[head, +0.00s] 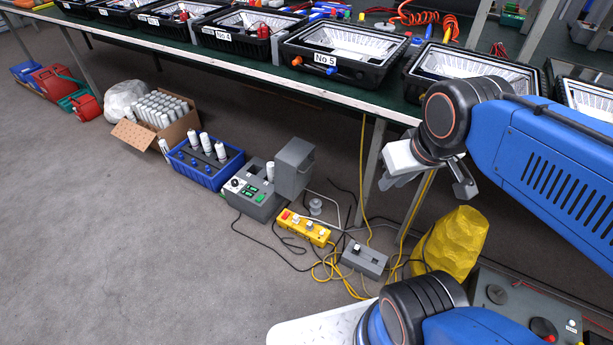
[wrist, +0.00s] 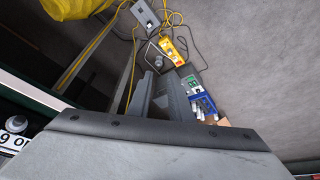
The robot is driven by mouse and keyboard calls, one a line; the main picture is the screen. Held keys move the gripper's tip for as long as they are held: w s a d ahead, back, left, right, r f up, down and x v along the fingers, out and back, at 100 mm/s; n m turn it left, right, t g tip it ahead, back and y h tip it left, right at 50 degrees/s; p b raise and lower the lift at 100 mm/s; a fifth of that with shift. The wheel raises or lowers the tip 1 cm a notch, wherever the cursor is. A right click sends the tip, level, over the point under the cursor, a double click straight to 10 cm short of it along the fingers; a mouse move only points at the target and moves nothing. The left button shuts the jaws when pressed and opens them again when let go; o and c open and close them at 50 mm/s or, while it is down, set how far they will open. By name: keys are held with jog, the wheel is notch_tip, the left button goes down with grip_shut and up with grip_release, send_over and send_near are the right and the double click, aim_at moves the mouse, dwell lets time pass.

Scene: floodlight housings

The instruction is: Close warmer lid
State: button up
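The warmer (head: 252,192) is a grey box on the floor with a dial, green displays and a green switch on its front. Its grey lid (head: 295,167) stands raised at the right side, so the warmer is open. A white cartridge (head: 270,171) sticks up out of it. My gripper (head: 425,190) is in the air to the right of the lid, in front of the bench edge, well apart from it. Its fingers are spread with nothing seen between them. In the wrist view the warmer (wrist: 194,86) is small and partly hidden behind grey parts near the camera.
A blue crate (head: 205,165) with white cartridges stands left of the warmer. A yellow power strip (head: 304,228), a grey box (head: 364,259) and loose cables lie to its right. A yellow sack (head: 450,245) is farther right. The bench (head: 250,72) holds floodlight housings. The front-left floor is clear.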

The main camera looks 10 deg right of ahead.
aim_at(298, 172)
jog(key=shift+w+d+f+g, duration=0.15)
jog(key=shift+d+f+g, duration=0.15)
jog(key=shift+f, duration=0.1)
grip_shut()
jog(key=w+d+f+n+g+h, duration=0.2)
jog(key=w+d+f+n+h, duration=0.3)
jog(key=w+f+n+h, duration=0.4)
jog(key=w+d+f+n+g+h, duration=0.35)
jog(key=w+f+n+h, duration=0.2)
jog(key=w+n, duration=0.5)
jog(key=w+a+f+n+t+h, duration=0.2)
jog(key=w+a+f+n+t, duration=0.5)
jog(key=w+f+n+t, duration=0.5)
jog(key=a+f+n+t+y, duration=0.3)
jog(key=a+f+n, duration=0.25)
jog(key=f, duration=0.25)
jog(key=a+f+n+t+y, duration=0.3)
jog(key=a+f+n+y, duration=0.1)
jog(key=f+n, duration=0.35)
jog(key=w+d+r, duration=0.2)
jog(key=w, duration=1)
jog(key=shift+d, duration=0.3)
